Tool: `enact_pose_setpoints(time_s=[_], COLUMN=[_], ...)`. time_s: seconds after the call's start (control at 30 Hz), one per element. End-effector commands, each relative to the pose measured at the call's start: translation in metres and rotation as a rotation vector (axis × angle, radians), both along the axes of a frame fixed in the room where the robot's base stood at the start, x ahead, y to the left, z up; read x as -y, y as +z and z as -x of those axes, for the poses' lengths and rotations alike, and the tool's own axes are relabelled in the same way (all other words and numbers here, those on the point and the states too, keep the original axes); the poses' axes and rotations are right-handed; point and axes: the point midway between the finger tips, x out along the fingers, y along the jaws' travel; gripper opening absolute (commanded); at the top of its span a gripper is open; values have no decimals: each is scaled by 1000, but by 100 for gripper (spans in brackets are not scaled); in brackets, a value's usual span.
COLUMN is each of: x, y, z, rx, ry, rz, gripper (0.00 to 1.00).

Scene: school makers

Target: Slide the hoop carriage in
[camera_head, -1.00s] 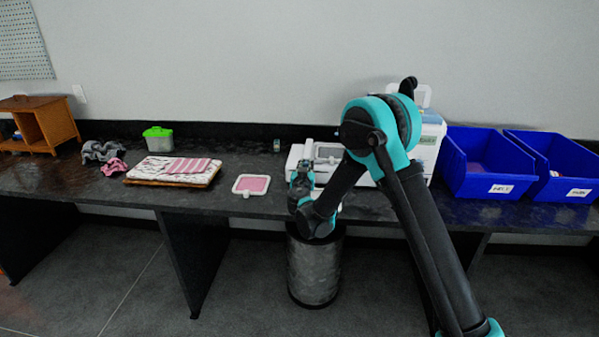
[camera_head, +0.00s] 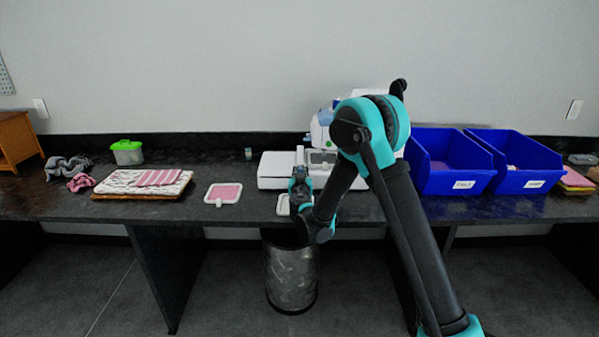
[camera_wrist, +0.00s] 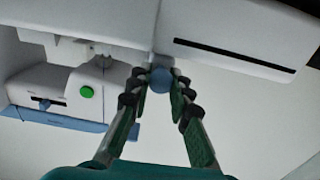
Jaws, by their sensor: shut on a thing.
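The white and blue embroidery machine (camera_head: 322,132) stands on the dark bench, partly hidden by my arm. Its low white bed (camera_head: 275,172) extends to the left. The hoop carriage shows as a white upright (camera_head: 300,155) with a grey-windowed frame (camera_head: 322,158) to its right, near the machine head. My gripper (camera_head: 300,186) is in front of the upright. In the wrist view, my gripper (camera_wrist: 160,84) is shut on a round blue knob (camera_wrist: 161,80) below the white carriage part. The machine head with a green button (camera_wrist: 87,92) is at the left there.
A white frame (camera_head: 283,205) lies on the bench beside my gripper. A pink-filled hoop (camera_head: 223,194) and a board with folded cloth (camera_head: 143,184) lie farther left. Blue bins (camera_head: 450,162) stand to the right. A metal bin (camera_head: 291,275) is below the bench edge.

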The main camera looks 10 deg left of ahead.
Motion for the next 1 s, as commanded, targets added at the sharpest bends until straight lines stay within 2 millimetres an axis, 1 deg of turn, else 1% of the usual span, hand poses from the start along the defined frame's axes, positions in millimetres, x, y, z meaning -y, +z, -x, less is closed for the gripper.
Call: enact_pose_setpoints(time_s=[0.03,0.17,0.2,0.47,0.57,0.67,1.0], x=[0,0,0,0,1,4,19], y=[0,0,0,0,0,0,0], z=[1,1,1,1,6,17,83], rx=[0,0,0,0,0,0,0], ry=[0,0,0,0,1,1,3], rz=[0,0,0,0,0,0,0], gripper=[22,38,40,40,40,40,40])
